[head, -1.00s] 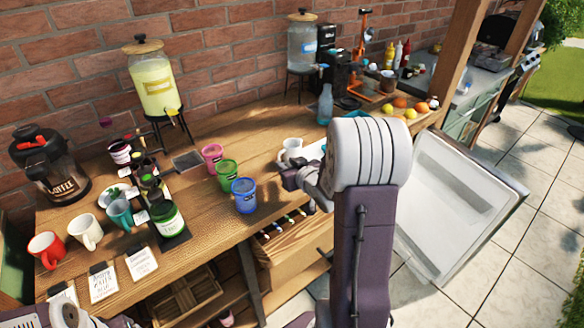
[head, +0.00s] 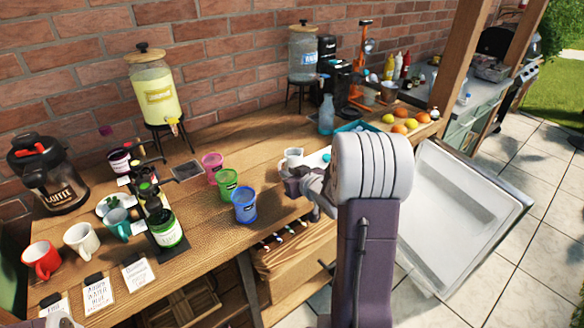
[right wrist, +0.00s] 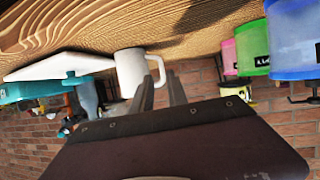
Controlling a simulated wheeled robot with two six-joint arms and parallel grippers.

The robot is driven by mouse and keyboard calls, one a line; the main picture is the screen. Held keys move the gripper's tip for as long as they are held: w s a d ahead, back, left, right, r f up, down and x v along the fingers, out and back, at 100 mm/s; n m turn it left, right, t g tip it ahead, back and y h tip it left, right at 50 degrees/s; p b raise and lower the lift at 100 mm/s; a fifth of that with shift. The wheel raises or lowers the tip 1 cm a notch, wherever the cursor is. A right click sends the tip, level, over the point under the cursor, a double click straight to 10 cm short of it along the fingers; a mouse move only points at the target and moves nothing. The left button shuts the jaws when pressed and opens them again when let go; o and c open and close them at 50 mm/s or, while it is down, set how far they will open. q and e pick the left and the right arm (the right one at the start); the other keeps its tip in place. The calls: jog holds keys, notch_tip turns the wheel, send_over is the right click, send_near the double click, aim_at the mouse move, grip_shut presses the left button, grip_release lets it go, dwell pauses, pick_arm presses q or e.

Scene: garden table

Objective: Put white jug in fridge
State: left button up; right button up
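The white jug (head: 292,157) stands upright on the wooden table, just beyond my right gripper (head: 292,182). In the right wrist view, which is upside down, the jug (right wrist: 129,72) shows its handle facing my gripper (right wrist: 170,85). The two fingers are apart, close to the handle; I cannot tell whether they touch it. The fridge door (head: 458,215) stands open at the right, showing its pale inner side. The fridge body is mostly hidden behind my right arm. My left gripper is out of view; only a bit of the left arm shows at the bottom left edge.
Pink (head: 212,166), green (head: 228,185) and blue (head: 244,205) cups stand left of the jug. A white board (right wrist: 45,68) and a teal tray (head: 352,127) lie beside it. A blue bottle (head: 326,115) stands behind. A wooden post (head: 455,65) rises at right.

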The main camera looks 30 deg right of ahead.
aim_at(290, 165)
jog(key=x, duration=0.5)
jog(key=shift+w+a+f, duration=0.1)
jog(key=shift+a, duration=0.05)
grip_shut()
dwell(1.2)
